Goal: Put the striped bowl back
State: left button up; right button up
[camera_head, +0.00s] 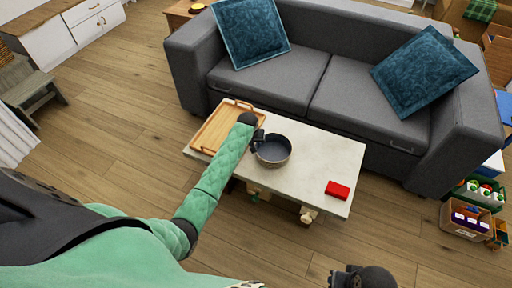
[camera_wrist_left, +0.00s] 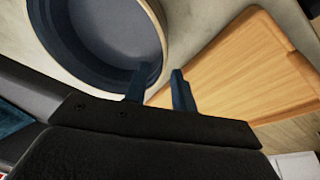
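The bowl (camera_head: 273,151) is dark blue-grey inside with a pale rim; I cannot make out stripes. It appears to rest on the pale coffee table (camera_head: 318,153), just right of the wooden tray (camera_head: 216,128). My left gripper (camera_head: 259,141) is at the bowl's left edge. In the left wrist view, its two fingers (camera_wrist_left: 158,88) are apart, one over the bowl's inside (camera_wrist_left: 105,28) and one outside the rim, with a gap showing. The empty tray also shows there (camera_wrist_left: 245,65). My right gripper (camera_head: 358,277) is partly visible at the bottom edge, its fingers unclear.
A red block (camera_head: 338,190) lies near the table's front right corner. A grey sofa (camera_head: 310,80) with blue cushions stands close behind the table. Boxes of items (camera_head: 472,218) stand on the floor at right. The table between bowl and red block is clear.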

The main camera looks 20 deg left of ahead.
pick_arm(q)
jog(key=v, duration=0.7)
jog(key=s+d+m, duration=0.2)
jog(key=s+d, duration=0.4)
jog(key=s, duration=0.6)
jog(key=s+d+m, duration=0.1)
jog(key=s+d, duration=0.4)
jog(key=s, duration=0.7)
jog(key=s+d+r+m, duration=0.1)
jog(key=s+d+r, duration=0.1)
jog(key=s, duration=0.5)
jog(key=s+d+r, duration=0.2)
jog(key=s+r, duration=0.1)
jog(key=s, duration=0.3)
jog(key=s+d+r+m+g+h, duration=0.1)
jog(key=s+d+r, duration=0.1)
jog(key=s, duration=0.5)
jog(key=shift+s+d+r+m, duration=0.3)
jog(key=shift+s+d+r, duration=0.1)
jog(key=shift+r, duration=0.4)
